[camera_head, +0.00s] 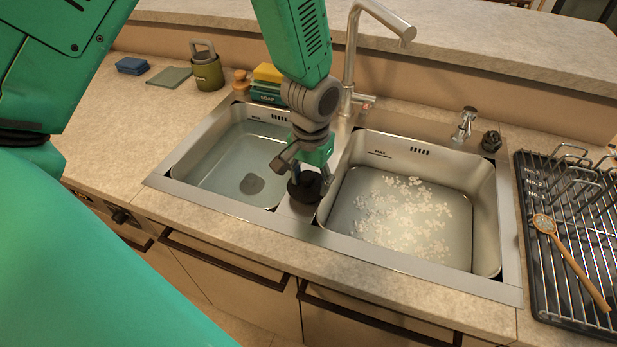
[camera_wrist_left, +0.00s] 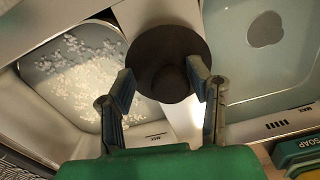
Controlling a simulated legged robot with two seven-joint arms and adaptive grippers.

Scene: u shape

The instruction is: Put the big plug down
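The big plug (camera_wrist_left: 168,55) is a round black disc with a raised knob in the middle. In the head view the plug (camera_head: 304,189) is at the strip between the two sink basins, below my left gripper (camera_head: 305,168). I cannot tell whether it touches the strip. My right gripper is not in view.
The left basin (camera_head: 196,177) holds water with a dark round spot at its bottom. The right basin (camera_head: 485,190) holds water with white bits. A tap (camera_head: 350,60) rises behind. A black rack (camera_head: 535,290) with a wooden spoon (camera_head: 575,265) is at the right.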

